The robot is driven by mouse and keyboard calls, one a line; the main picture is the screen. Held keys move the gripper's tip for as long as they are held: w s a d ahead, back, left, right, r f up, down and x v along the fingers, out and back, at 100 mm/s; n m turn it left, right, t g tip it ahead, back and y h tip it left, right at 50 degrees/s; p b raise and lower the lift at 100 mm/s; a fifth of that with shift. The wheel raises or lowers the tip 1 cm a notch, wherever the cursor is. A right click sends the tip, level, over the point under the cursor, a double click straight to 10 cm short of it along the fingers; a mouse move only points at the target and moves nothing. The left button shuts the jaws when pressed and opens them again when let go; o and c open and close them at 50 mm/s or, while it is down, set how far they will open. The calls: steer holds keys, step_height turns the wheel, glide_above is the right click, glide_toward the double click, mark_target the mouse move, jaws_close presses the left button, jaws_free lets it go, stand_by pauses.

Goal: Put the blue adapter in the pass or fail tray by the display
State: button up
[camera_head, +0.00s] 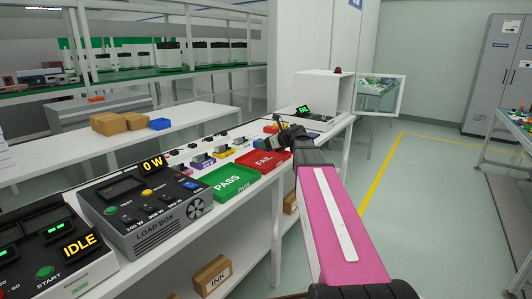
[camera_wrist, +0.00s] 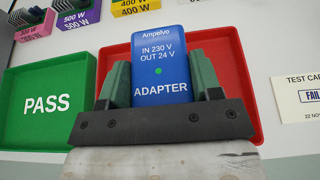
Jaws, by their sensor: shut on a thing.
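The blue adapter (camera_wrist: 160,55), marked "IN 230 V OUT 24 V", is held between the green fingers of my gripper (camera_wrist: 160,85). In the wrist view it shows over the red tray, whose rim (camera_wrist: 252,125) surrounds it; I cannot tell if it touches the tray floor. In the head view my gripper (camera_head: 272,141) is above the far side of the red FAIL tray (camera_head: 263,162). The green PASS tray (camera_head: 226,184) lies to its left and looks empty; it also shows in the wrist view (camera_wrist: 45,125). A small lit display (camera_head: 304,110) stands farther back.
The load box (camera_head: 145,208) reads "0 W" and stands left of the PASS tray. A tester (camera_head: 60,245) reading "IDLE" is nearer. Coloured 400 W and 500 W blocks (camera_wrist: 135,7) lie behind the trays. A card marked "FAIL" (camera_wrist: 302,84) lies right of the red tray.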

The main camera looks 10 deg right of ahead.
mark_target(266, 162)
steer(key=shift+f, duration=1.95)
steer(key=shift+f, duration=0.15)
steer(key=shift+s+f, duration=0.1)
steer(key=shift+f, duration=0.1)
steer(key=shift+s+f, duration=0.1)
steer(key=shift+f, duration=0.3)
steer(key=o, duration=1.1)
steer(key=shift+c, duration=0.2)
steer(key=shift+r, duration=0.35)
steer(key=v, duration=1.2)
steer(key=shift+r, duration=0.4)
